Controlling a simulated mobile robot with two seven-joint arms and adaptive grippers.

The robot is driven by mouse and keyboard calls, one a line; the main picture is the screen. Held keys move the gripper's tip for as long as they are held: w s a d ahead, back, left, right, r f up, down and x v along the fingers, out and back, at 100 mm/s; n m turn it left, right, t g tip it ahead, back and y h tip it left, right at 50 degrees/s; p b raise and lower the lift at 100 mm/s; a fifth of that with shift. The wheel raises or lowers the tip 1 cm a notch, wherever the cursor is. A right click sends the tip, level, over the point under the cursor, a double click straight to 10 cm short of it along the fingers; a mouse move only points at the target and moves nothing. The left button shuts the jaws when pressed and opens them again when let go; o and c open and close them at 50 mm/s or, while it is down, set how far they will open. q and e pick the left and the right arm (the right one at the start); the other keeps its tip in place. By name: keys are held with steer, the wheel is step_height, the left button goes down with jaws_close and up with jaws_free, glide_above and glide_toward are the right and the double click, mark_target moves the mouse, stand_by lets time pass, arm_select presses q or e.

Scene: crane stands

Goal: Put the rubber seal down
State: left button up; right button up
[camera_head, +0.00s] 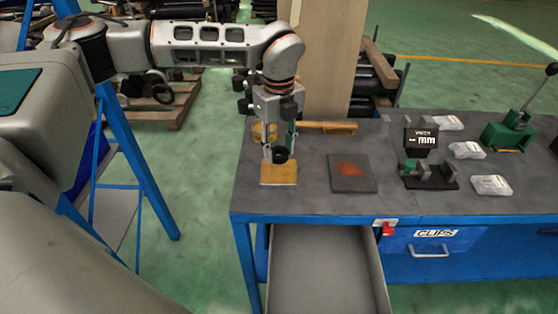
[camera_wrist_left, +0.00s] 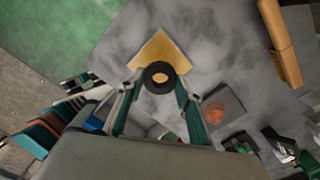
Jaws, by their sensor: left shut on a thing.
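The rubber seal (camera_head: 280,157) is a small black ring. My left gripper (camera_head: 279,150) points down at the left end of the workbench and is shut on the seal. In the left wrist view the seal (camera_wrist_left: 149,70) sits between the two fingertips of the gripper (camera_wrist_left: 158,88). A square yellow-tan pad (camera_head: 278,176) lies on the bench under the seal; it also shows in the wrist view (camera_wrist_left: 158,45), partly through the ring's hole. I cannot tell whether the seal touches the pad. My right gripper is not in view.
A dark plate with a rusty patch (camera_head: 351,166) lies right of the pad. Beyond are a gauge with a display (camera_head: 421,141), clear packets (camera_head: 491,185) and a green lever press (camera_head: 507,136). A wooden-handled brush (camera_head: 325,127) lies behind. A drawer (camera_head: 325,265) stands open in front.

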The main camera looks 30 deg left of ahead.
mark_target(279, 152)
arm_select(q)
steer(key=shift+f, duration=2.4)
steer(key=shift+f, duration=0.15)
steer(key=o, duration=0.9)
steer(key=shift+r, duration=0.35)
step_height(279, 152, up, 12)
steer(key=shift+f+b, duration=0.1)
steer(key=shift+b, duration=0.3)
